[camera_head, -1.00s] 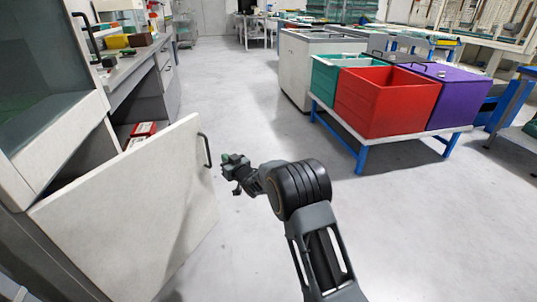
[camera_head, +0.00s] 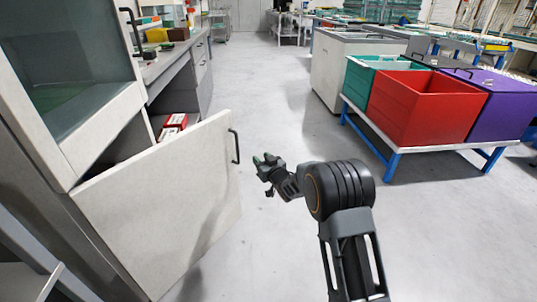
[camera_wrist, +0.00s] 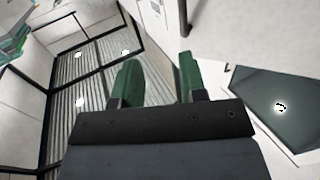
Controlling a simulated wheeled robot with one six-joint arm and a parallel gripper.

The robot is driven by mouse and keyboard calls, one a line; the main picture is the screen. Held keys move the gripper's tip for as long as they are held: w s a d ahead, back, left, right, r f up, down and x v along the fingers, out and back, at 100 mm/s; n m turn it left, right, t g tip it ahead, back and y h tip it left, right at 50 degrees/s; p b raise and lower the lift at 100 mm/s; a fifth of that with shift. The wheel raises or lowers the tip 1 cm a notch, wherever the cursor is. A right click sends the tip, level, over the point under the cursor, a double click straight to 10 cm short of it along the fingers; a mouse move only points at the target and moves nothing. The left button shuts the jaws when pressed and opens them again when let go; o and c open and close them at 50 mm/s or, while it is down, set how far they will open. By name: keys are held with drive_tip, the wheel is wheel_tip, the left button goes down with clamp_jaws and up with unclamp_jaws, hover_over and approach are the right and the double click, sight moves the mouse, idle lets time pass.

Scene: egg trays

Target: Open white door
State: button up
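The white door (camera_head: 165,205) stands swung out from its cabinet at the lower left in the head view. Its dark bar handle (camera_head: 236,146) is near the upper right edge. My gripper (camera_head: 264,160) is just right of the handle, apart from it, with nothing held. In the wrist view, the two green fingers of my gripper (camera_wrist: 158,80) are spread with a clear gap between them. A dark bar (camera_wrist: 185,18) shows at the top of the wrist view, beyond the fingertips; I cannot tell whether it is the handle.
Red and white boxes (camera_head: 173,126) show inside the cabinet behind the door. A glass-fronted cabinet (camera_head: 70,70) rises at the left. A blue-legged table (camera_head: 430,148) with a red bin (camera_head: 418,106) and a purple bin (camera_head: 500,102) stands right. The floor between is clear.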

drive_tip(key=a+p+v, duration=0.1)
drive_tip(key=p+v, duration=0.1)
drive_tip(key=v, duration=0.9)
drive_tip(key=shift+s, duration=0.5)
drive_tip(key=shift+c, duration=0.2)
